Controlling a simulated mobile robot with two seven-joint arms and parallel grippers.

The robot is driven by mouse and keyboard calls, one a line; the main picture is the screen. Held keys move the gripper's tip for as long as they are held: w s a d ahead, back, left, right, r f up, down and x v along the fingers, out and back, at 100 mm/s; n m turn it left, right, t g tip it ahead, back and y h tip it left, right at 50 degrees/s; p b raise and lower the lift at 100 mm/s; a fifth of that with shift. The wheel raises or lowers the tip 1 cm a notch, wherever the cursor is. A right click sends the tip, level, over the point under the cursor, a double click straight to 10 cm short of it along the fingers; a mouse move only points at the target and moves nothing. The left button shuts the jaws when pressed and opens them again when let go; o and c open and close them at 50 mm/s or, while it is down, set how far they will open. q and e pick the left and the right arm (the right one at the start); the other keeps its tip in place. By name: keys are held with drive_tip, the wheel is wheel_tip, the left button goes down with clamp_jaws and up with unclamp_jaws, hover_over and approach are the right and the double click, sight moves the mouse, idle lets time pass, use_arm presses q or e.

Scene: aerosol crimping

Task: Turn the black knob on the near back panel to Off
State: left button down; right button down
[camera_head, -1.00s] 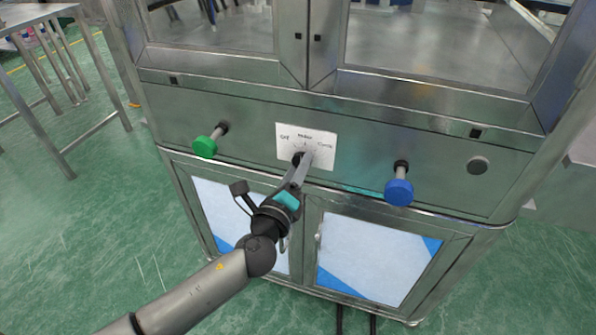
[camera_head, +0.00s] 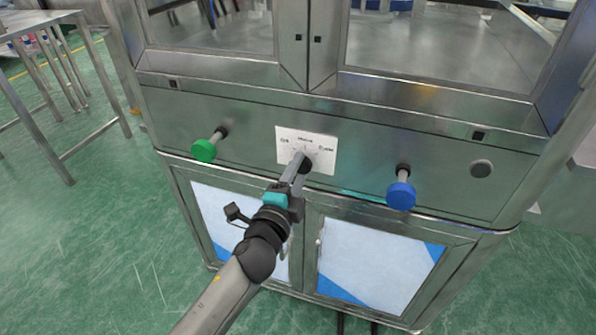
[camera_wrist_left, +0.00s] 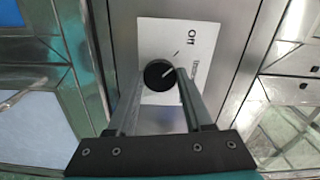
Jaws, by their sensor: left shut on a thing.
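The black knob (camera_head: 307,164) sits on a white label plate (camera_head: 288,140) in the middle of the near back panel (camera_head: 250,137). In the left wrist view the knob (camera_wrist_left: 159,75) lies between the two fingertips of my left gripper (camera_wrist_left: 161,78), which is shut on it. A white line on the knob points to the upper right there. The word Off (camera_wrist_left: 190,37) is printed above and right of the knob; the other text is partly hidden by a finger. In the head view my left gripper (camera_head: 301,163) reaches the knob from below. My right gripper is out of view.
A green button (camera_head: 204,150) on a stem sticks out left of the label, and a blue button (camera_head: 401,196) sticks out to the right. Cabinet doors (camera_head: 365,258) lie below. A metal table (camera_head: 40,20) stands at the left.

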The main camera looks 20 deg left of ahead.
use_arm(q)
drive_tip(key=shift+n, duration=0.5)
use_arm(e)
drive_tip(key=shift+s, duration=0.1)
use_arm(q)
drive_tip(key=shift+c, duration=1.5)
unclamp_jaws()
drive_tip(key=shift+s, duration=0.6)
drive_tip(key=s, duration=1.4)
drive_tip(key=shift+a, duration=0.25)
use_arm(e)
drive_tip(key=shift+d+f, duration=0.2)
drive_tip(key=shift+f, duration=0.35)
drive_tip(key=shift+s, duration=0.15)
